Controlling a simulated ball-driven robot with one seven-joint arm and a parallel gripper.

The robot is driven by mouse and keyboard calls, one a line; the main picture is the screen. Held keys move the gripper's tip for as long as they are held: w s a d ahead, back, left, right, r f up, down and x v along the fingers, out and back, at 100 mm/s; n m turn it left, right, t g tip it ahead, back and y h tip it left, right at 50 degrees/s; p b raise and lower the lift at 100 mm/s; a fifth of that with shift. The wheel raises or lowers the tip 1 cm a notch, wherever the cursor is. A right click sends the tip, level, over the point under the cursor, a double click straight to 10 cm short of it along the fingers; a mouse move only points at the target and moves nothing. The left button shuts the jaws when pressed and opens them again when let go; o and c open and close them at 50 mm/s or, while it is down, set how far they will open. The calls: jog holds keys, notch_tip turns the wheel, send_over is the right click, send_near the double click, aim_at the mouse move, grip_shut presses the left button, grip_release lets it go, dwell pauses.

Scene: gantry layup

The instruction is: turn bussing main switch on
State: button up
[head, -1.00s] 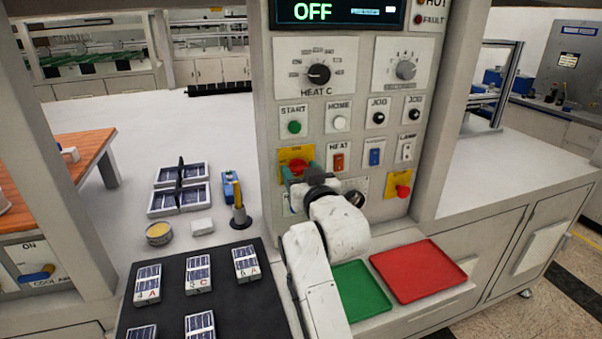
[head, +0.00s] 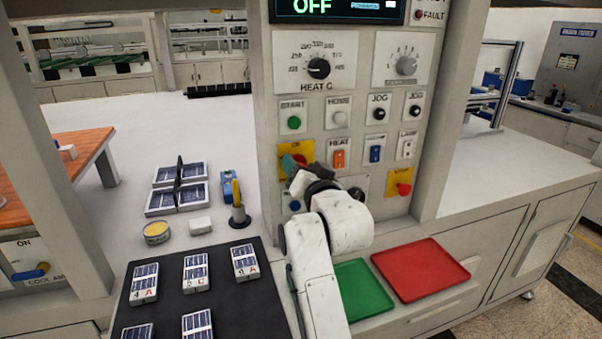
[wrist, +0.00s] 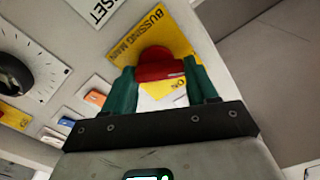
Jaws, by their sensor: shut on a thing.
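The bussing main switch is a red rotary knob (wrist: 160,65) on a yellow plate (wrist: 178,28) lettered BUSSING MAIN and ON in the wrist view. My gripper (wrist: 163,80) has its two green fingers on either side of the knob, shut on it. In the head view, the yellow plate (head: 283,151) sits on the left of the control panel, and my gripper (head: 302,175) reaches it from below right, tilted. It hides most of the knob and part of the plate there. The panel display (head: 335,9) reads OFF.
Close by are the START button (head: 294,122), the orange HEAT rocker (head: 339,158), a blue rocker (head: 375,154) and a red button on yellow (head: 403,188). Below are a green tray (head: 362,290), a red tray (head: 420,271) and a dark mat (head: 235,310) with cells.

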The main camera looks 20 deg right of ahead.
jog(key=m+b, duration=0.1)
jog(key=m, duration=0.5)
jog(key=m+b, duration=0.1)
jog(key=m, duration=0.5)
jog(key=shift+d+f, duration=0.1)
jog(key=shift+d, duration=0.1)
dwell(0.5)
jog(key=o, duration=1.1)
jog(key=shift+c, duration=0.2)
jog(key=s+b, duration=0.2)
jog(key=s, duration=0.9)
